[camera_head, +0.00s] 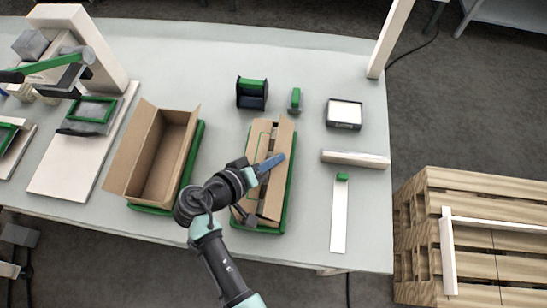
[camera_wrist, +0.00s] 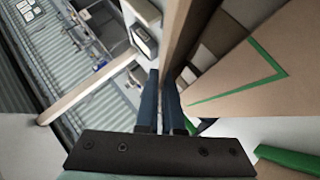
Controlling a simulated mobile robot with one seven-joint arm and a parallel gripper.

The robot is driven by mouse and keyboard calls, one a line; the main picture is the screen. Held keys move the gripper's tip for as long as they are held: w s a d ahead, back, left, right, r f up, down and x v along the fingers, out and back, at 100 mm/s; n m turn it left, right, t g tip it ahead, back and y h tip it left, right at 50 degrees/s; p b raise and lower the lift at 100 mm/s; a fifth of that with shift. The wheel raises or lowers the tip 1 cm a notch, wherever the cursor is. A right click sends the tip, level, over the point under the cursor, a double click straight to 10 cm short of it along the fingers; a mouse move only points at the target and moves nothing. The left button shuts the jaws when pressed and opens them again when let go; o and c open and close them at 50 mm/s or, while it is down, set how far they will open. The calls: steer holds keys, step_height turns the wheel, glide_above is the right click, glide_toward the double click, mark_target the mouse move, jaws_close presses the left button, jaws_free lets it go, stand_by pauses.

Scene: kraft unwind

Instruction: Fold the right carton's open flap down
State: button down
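The right carton (camera_head: 250,180) sits on a green-edged tray (camera_head: 289,195) in the middle of the table. Its left flap, with a green line, lies over the opening; in the wrist view this lined panel (camera_wrist: 245,95) fills the right side. Its right flap (camera_head: 284,138) stands tilted up, and appears as a steep brown panel (camera_wrist: 187,35) just beyond the fingertips. My gripper (camera_head: 276,162) is over the carton's middle, by the right flap. Its two blue fingers (camera_wrist: 161,77) are close together, seemingly with nothing between them. My arm hides part of the carton.
An open empty carton (camera_head: 165,155) stands on another green tray to the left, close to my arm. A dark green-topped holder (camera_head: 252,93), a small green item (camera_head: 295,100) and a grey box (camera_head: 344,114) stand behind. A pallet (camera_head: 470,240) is beyond the right edge.

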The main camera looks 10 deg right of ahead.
stand_by(0.4)
steer(key=shift+a+f+n+h+b, duration=0.25)
steer(key=shift+f+h+b, duration=0.2)
steer(key=shift+b, duration=0.7)
steer(key=shift+w+a+f+n+h+b, duration=0.15)
steer(key=shift+n+h+b, duration=0.4)
steer(key=shift+b, duration=0.45)
steer(key=c, duration=1)
jaws_free()
steer(key=shift+c, duration=0.2)
